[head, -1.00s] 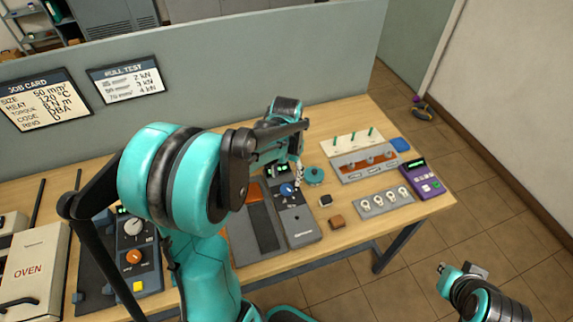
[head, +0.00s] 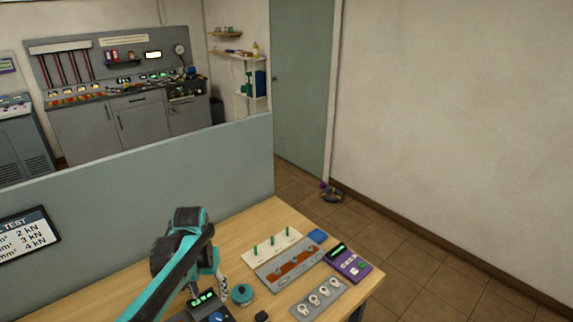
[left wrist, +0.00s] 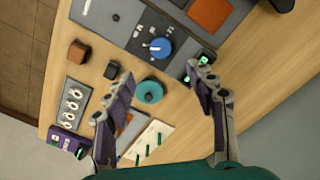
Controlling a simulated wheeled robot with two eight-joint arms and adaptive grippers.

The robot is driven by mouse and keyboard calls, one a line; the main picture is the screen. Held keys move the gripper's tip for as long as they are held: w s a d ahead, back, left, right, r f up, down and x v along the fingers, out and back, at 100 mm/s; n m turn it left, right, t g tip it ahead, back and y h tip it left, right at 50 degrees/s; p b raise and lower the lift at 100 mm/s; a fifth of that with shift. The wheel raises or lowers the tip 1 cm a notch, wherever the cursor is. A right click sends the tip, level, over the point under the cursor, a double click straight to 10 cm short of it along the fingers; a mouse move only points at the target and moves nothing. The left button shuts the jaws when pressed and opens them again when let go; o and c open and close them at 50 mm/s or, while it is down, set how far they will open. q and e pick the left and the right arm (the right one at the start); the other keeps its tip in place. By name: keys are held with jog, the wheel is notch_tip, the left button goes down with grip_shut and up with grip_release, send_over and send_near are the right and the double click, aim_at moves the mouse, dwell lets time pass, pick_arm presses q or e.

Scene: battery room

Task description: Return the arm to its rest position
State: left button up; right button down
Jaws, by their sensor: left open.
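My left gripper (head: 207,287) is at the lower left of the head view, above the workbench (head: 250,225) beside a teal round disc (head: 243,294). The teal disc (left wrist: 150,91) and a grey device with a blue knob (left wrist: 160,48) appear beyond the fingertips. The gripper appears above the bench things; its exact height is unclear. My right gripper is not in view.
A board with green pegs (head: 272,246), a grey rack (head: 290,264), a plate with ring lugs (head: 320,301) and a purple device (head: 347,263) stand at the bench's right end. A partition (head: 150,190) runs behind. Floor (head: 420,270) is clear at right.

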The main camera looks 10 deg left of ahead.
pick_arm(q)
jog(key=s+d+t+b, duration=0.3)
jog(key=s+d+t, duration=0.3)
jog(key=s+d, duration=0.4)
jog(key=shift+s+d+f+m+t, duration=0.35)
jog(key=shift+s+m+t, duration=0.05)
jog(key=shift+s, duration=0.1)
dwell(0.3)
